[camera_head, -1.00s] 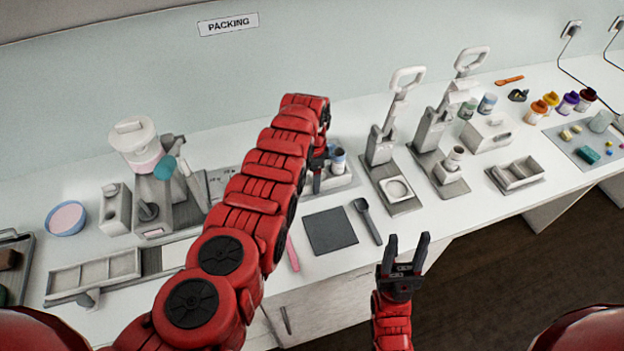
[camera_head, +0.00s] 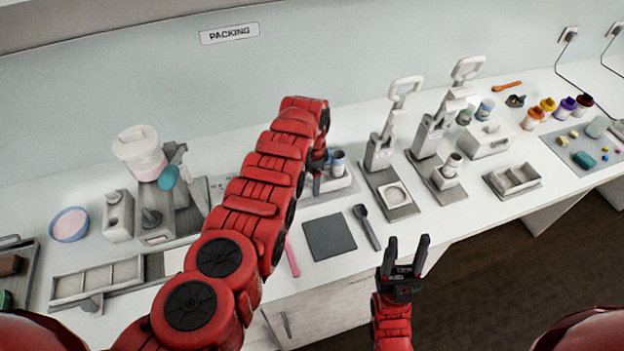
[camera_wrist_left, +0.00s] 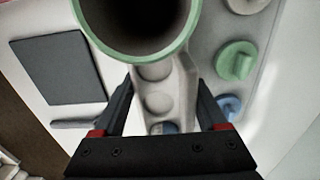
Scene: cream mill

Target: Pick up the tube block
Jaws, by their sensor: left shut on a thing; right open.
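The tube block (camera_wrist_left: 178,88) is pale grey with round hollows and shows between the two fingers of my left gripper (camera_wrist_left: 163,100) in the left wrist view. My left gripper is shut on it. A wide, dark opening with a green rim (camera_wrist_left: 140,55) covers the block's upper part there. In the head view my left gripper (camera_head: 318,184) is at the pale holder behind the dark mat, mostly hidden by my own arm. My right gripper (camera_head: 403,258) is open and empty in front of the counter edge.
A dark square mat (camera_head: 330,237) and a dark spoon (camera_head: 366,227) lie in front of my left gripper. Two lever presses (camera_head: 382,150) stand to its right. A tub-topped machine (camera_head: 140,152) and a shallow tray (camera_head: 97,280) are left.

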